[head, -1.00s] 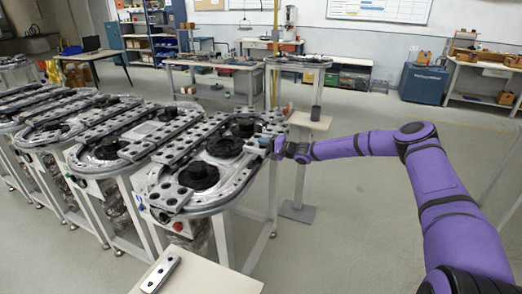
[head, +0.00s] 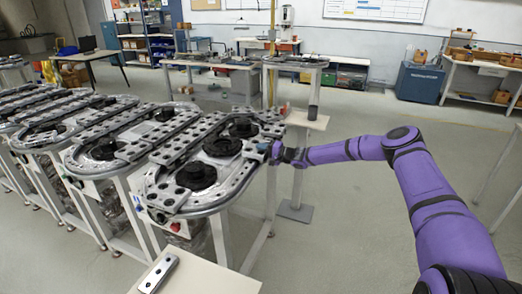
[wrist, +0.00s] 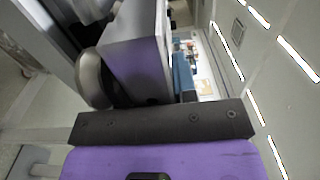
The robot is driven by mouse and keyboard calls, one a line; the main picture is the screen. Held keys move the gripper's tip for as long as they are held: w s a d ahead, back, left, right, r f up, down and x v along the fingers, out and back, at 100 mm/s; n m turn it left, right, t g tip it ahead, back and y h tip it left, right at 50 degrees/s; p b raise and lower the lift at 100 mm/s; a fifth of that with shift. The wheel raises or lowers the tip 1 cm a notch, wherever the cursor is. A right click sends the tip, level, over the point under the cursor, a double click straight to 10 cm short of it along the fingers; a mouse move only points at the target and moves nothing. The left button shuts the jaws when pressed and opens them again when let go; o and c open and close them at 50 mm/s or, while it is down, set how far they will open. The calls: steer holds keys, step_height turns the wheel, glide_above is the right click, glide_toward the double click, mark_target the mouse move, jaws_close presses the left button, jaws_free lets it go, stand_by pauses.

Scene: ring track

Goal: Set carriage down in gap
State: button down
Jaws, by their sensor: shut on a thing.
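My purple arm reaches in from the right, and my gripper (head: 268,150) is at the right edge of the nearest ring track (head: 228,200). In the wrist view, a smooth metal block (wrist: 135,62), which I take to be the carriage, sits just beyond the dark gripper bar. My gripper is shut on it. Its far end is at the track, beside a rounded metal edge (wrist: 90,80). The track carries several grey carriages with dark holes around black hubs. In the head view the held carriage is mostly hidden, and I cannot make out the gap or whether the carriage touches the rail.
A pale table (head: 205,275) in the foreground holds a loose metal piece (head: 158,274). A small stand (head: 306,121) with a dark cylinder is just behind my gripper. More ring tracks stand at left. The floor at right is open.

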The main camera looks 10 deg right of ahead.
steer(key=shift+f, duration=0.2)
steer(key=c, duration=0.9)
jaws_free()
steer(key=shift+f, duration=0.15)
